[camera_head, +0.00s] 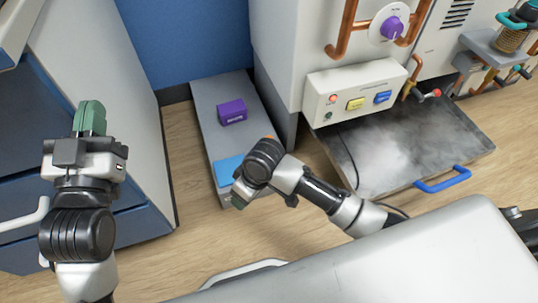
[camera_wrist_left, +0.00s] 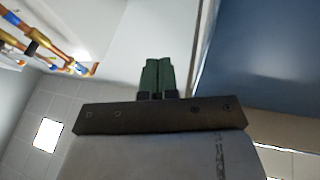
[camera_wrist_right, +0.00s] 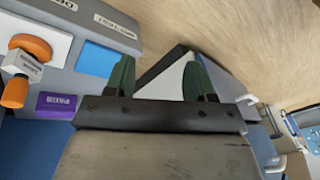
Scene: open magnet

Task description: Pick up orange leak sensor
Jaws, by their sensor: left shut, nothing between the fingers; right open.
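The orange leak sensor (camera_wrist_right: 28,66) shows at the left edge of the right wrist view. It has orange ends and a grey-white middle, and lies by a white patch on a grey platform. In the head view my right wrist hides most or all of it. My right gripper (camera_wrist_right: 160,78) is open, its dark green fingers apart with nothing between them, beside the platform and away from the sensor. My left gripper (camera_head: 90,118) is shut and empty, pointing up at the left; its closed fingers also show in the left wrist view (camera_wrist_left: 157,76).
The grey platform (camera_head: 208,98) carries a purple box (camera_head: 232,112) and a blue patch (camera_head: 227,170). A machine with a button panel (camera_head: 355,92) and a metal tray (camera_head: 405,145) with a blue handle stands right. Blue drawers (camera_head: 130,205) are at left. Wooden floor lies between.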

